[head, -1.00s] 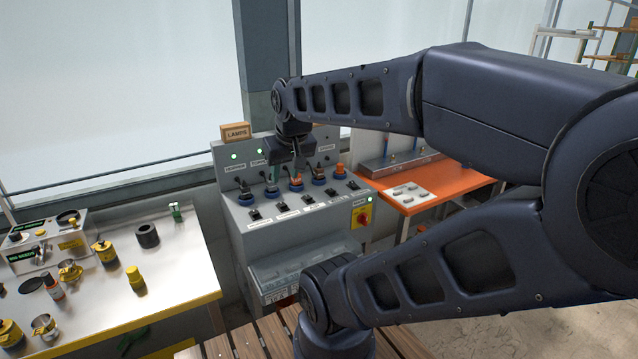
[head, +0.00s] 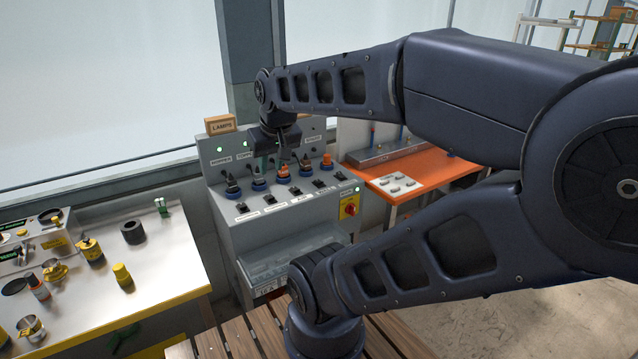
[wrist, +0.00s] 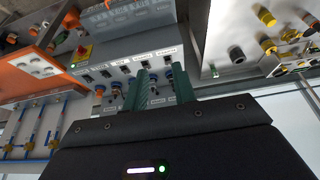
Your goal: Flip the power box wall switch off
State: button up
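The power box (head: 235,235) is a grey sloped console left of centre in the head view. A row of small black rocker switches (head: 295,191) sits above white labels on its slope. Behind them are several plugs in blue sockets (head: 258,184). A red knob on a yellow plate (head: 349,207) is on the right of the front; it also shows in the wrist view (wrist: 82,53). My gripper (head: 287,152) hangs over the back of the box, its fingertips hard to make out there. In the wrist view its green fingers (wrist: 160,72) are apart with nothing between them. The switch positions are too small to read.
A LAMPS sign (head: 220,124) tops the box, with a lit green light (head: 219,149) below it. An orange table (head: 425,177) stands to the right and a white bench (head: 165,255) with yellow parts to the left. My arm covers the right of the head view.

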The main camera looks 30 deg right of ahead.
jog(key=shift+w, duration=0.15)
jog(key=c, duration=0.3)
jog(key=shift+w+d+r, duration=0.1)
jog(key=shift+w+r, duration=0.1)
jog(key=shift+w, duration=0.05)
grip_shut()
jog(key=w+d+m+g+y, duration=0.15)
jog(key=w+d+m, duration=0.35)
jog(key=w, duration=0.5)
jog(key=w+d+m+g+h, duration=0.1)
jog(key=w+d+m+g, duration=0.15)
jog(key=w+d, duration=0.6)
jog(key=w+d+f+m+g, duration=0.1)
jog(key=w+d+f+m, duration=0.4)
jog(key=w+d+f, duration=0.3)
jog(key=w+d+f+m+g, duration=0.2)
jog(key=w+d+f+m, duration=0.3)
jog(key=d, duration=0.8)
jog(key=w+f, duration=0.3)
jog(key=shift+w+d, duration=0.35)
jog(key=shift+d, duration=0.05)
jog(key=shift+m, duration=0.25)
